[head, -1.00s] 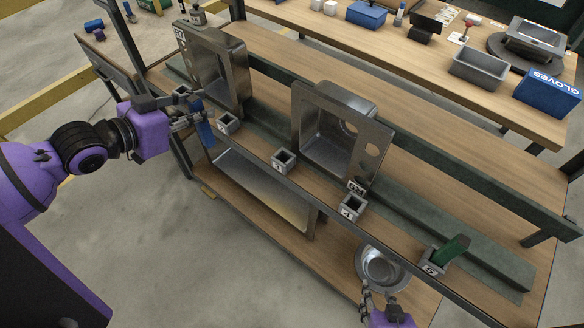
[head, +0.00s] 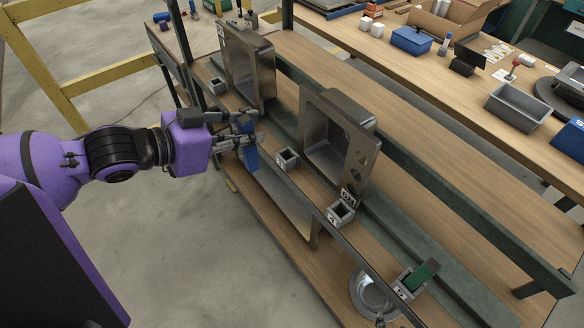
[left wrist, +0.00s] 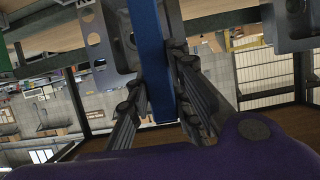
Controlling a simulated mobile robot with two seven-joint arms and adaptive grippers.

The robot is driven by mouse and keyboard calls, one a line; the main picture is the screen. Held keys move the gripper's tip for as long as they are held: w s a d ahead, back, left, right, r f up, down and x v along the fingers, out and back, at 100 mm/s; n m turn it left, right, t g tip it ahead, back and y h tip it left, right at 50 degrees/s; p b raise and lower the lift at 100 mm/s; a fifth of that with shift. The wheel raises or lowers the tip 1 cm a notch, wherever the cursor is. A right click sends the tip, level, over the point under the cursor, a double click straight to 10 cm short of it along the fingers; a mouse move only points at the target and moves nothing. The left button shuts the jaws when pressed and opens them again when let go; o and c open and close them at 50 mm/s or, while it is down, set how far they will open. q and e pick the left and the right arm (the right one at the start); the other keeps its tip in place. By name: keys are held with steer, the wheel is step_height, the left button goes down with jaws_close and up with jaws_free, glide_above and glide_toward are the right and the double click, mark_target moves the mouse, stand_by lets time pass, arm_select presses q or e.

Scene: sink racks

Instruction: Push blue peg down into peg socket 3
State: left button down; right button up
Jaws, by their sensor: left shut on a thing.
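My left gripper (head: 240,141) is shut on the blue peg (head: 249,157), which hangs roughly upright between the fingers. In the left wrist view the peg (left wrist: 150,60) stands between the two fingers (left wrist: 158,108). Peg socket 3 (head: 287,158) is a small grey square block on the bench's front rail, just right of the peg. Its opening looks empty, and the peg is apart from it. A small tip of my right gripper (head: 380,321) shows at the bottom edge; its jaws cannot be made out.
Socket 4 (head: 340,212) looks empty; socket 5 (head: 402,291) holds a tilted green peg (head: 423,272). Another socket (head: 217,86) is at the left. Two upright metal sinks (head: 318,135) (head: 247,65) stand behind the rail. A round metal bowl (head: 367,297) lies below, near socket 5.

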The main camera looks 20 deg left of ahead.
arm_select(q)
steer(key=w+d+f+b, duration=0.1)
steer(key=w+f, duration=0.2)
steer(key=w, duration=0.1)
steer(key=w+d+f+b, duration=0.1)
steer(key=w+f, duration=0.2)
steer(key=w, duration=0.1)
steer(key=w+d+f, duration=0.2)
steer(key=w+f, duration=0.1)
steer(key=w, duration=0.2)
steer(key=shift+w+d+f+b, duration=0.1)
steer(key=shift+f+b, duration=0.15)
steer(key=shift+b, duration=0.15)
step_height(320, 180, down, 3)
steer(key=shift+f, duration=0.1)
arm_select(e)
steer(key=f, duration=0.1)
steer(key=s+d+f, duration=0.1)
steer(key=shift+s+f, duration=0.2)
steer(key=shift+f, duration=0.2)
